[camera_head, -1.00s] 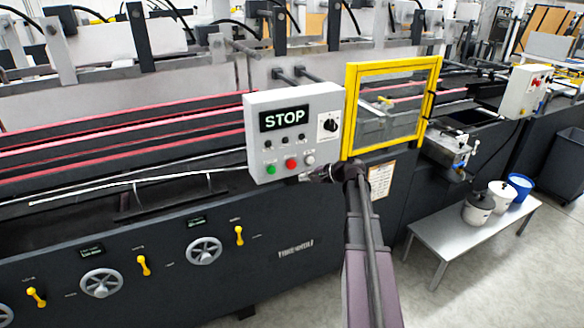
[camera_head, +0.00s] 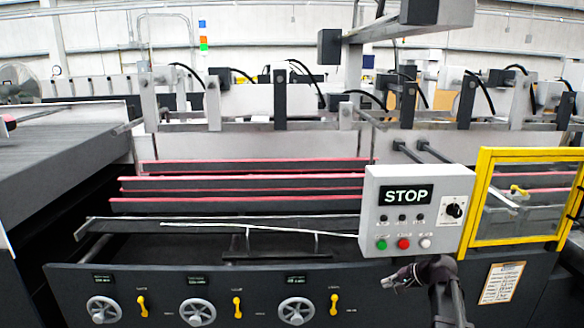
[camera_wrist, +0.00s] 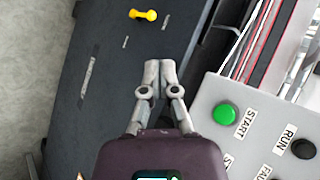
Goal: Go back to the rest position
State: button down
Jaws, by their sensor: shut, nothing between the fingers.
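My gripper (camera_head: 392,282) shows in the head view just below the control box, in front of the dark machine panel. In the wrist view my gripper (camera_wrist: 159,68) has its two fingers together and empty. The grey control box (camera_head: 372,212) has a display reading STOP (camera_head: 406,195). It carries a green button (camera_head: 382,244), a red button (camera_head: 404,243), a white button (camera_head: 426,242) and a black rotary knob (camera_head: 454,211). In the wrist view the green START button (camera_wrist: 224,114) lies to the right of the fingers, apart from them.
A yellow-framed guard window (camera_head: 482,195) stands right of the box. The front panel (camera_head: 262,285) has handwheels (camera_head: 197,312) and yellow levers (camera_head: 237,306). Red-edged rails (camera_head: 240,184) run behind. A stack light (camera_head: 203,43) shows green and orange. Bare floor (camera_wrist: 25,70) shows at the wrist view's left.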

jog(key=s+a+f+n+g+h, duration=0.2)
jog(key=s+a, duration=0.4)
jog(key=s, duration=0.3)
jog(key=s+a+f+n+g+h+p, duration=0.1)
jog(key=s+a+f+n+g+h, duration=0.1)
jog(key=s+a+n+g+h, duration=0.2)
jog(key=s+a+n+h, duration=0.1)
jog(key=s+a+n, duration=0.2)
jog(key=s, duration=0.3)
jog(key=shift+a+f+h, duration=0.15)
jog(key=shift+f+h, duration=0.15)
jog(key=shift+f, duration=0.05)
dwell(1.0)
